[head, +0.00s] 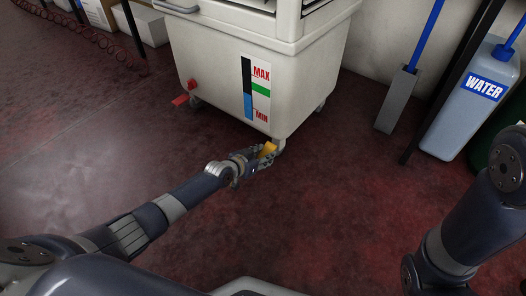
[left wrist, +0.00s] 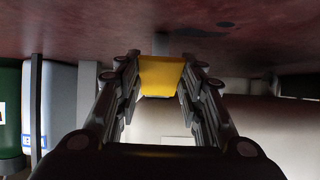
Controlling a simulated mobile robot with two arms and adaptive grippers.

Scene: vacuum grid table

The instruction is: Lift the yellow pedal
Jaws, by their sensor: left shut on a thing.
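The yellow pedal (head: 267,149) sits low at the front bottom corner of the white wheeled tank, just above the dark red floor. My left gripper (head: 262,156) is at the pedal, with its fingers on either side of it. In the left wrist view the yellow pedal (left wrist: 161,75) fills the space between the fingertips (left wrist: 160,78), and the gripper is shut on it. Part of the pedal is hidden by the fingers in the head view. My right gripper is not in view; only part of my right arm shows.
The white tank (head: 207,75) on casters stands directly ahead, with a MAX/MIN gauge (head: 256,90). A red pedal (head: 180,100) is at its left corner. A WATER container (head: 468,100) and a grey blue-handled tool (head: 397,100) stand at right.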

